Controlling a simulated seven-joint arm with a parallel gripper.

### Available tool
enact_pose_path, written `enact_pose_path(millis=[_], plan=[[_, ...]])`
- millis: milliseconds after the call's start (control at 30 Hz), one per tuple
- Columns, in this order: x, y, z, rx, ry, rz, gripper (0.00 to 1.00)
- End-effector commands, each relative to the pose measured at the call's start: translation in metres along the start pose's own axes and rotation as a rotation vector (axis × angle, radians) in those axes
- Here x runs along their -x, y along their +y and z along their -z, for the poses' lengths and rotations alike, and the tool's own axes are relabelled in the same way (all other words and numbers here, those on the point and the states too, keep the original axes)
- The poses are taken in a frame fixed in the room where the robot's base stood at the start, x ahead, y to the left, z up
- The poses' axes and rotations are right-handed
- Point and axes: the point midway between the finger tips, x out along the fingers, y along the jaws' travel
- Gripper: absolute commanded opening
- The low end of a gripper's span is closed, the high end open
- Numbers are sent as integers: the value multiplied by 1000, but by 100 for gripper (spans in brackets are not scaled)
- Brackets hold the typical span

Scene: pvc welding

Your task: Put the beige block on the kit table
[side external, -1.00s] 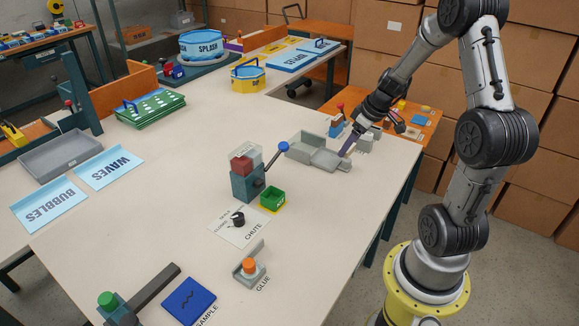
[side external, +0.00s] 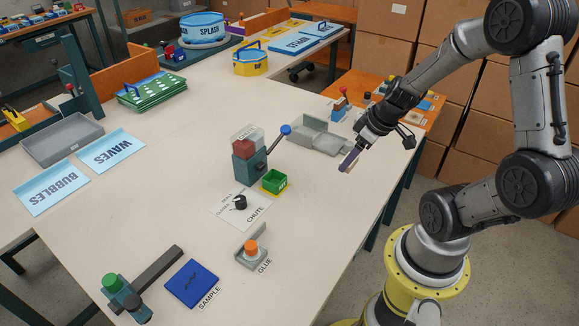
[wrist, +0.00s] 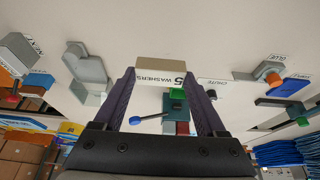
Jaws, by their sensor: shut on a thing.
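My gripper (wrist: 160,75) is shut on the beige block (wrist: 160,65); the block sits between the two purple fingertips in the wrist view. A pale face with the words "5 WASHERS" shows just below it. In the side view my gripper (side external: 347,166) is over the right part of the white table, to the right of the grey two-part tray (side external: 318,140). The block is small there and mostly hidden by the fingers. An orange-topped side table (side external: 425,108) stands behind the arm; I cannot tell whether it is the kit table.
The glue holder (side external: 251,250) and blue sample (side external: 192,282) lie nearer. The front right of the white table is clear.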

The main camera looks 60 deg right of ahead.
Motion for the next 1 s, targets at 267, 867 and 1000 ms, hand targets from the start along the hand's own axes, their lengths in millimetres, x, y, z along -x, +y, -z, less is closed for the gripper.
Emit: enact_pose_path(millis=[267, 867, 1000], plan=[[-44, 28, 34, 0, -4, 4, 21], [-125, 62, 61, -1, -1, 1, 21], [-143, 63, 55, -2, -4, 3, 21]])
